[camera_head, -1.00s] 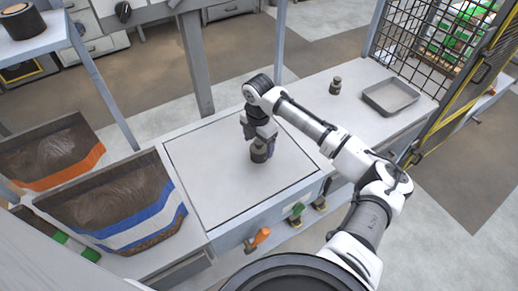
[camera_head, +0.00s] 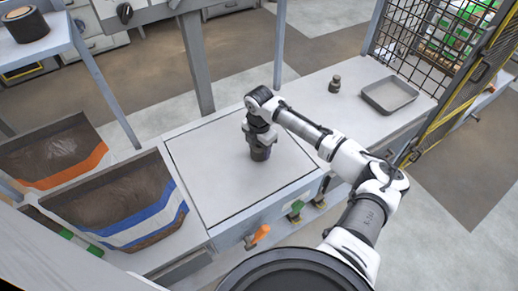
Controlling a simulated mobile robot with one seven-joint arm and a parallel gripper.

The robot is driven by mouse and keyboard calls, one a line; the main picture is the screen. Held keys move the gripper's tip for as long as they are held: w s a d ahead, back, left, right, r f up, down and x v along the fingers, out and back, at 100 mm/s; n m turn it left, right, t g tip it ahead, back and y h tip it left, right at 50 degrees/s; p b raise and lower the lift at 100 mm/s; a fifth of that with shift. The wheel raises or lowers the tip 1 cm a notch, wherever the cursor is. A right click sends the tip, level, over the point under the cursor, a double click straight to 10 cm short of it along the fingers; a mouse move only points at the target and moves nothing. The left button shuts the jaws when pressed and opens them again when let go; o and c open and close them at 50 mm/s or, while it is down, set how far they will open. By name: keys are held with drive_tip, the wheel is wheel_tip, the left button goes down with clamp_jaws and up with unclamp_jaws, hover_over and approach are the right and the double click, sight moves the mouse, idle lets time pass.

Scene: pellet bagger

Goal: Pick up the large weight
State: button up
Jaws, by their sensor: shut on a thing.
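The large weight (camera_head: 260,154) is a dark grey cylinder at the middle of the pale square platform (camera_head: 205,185). My gripper (camera_head: 261,143) points down from above and is shut on its upper part. The gripper hides the top of the weight. I cannot tell whether its base touches the platform or is slightly above it.
A smaller dark weight (camera_head: 334,84) stands on the bench at the back right, beside a shallow grey tray (camera_head: 366,98). Two open bags of brown pellets, one blue-striped (camera_head: 150,222) and one orange-striped (camera_head: 70,171), stand left. A post (camera_head: 196,65) rises behind the platform.

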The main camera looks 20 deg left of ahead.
clamp_jaws()
drive_tip(key=shift+r, duration=0.1)
drive_tip(key=shift+r, duration=0.1)
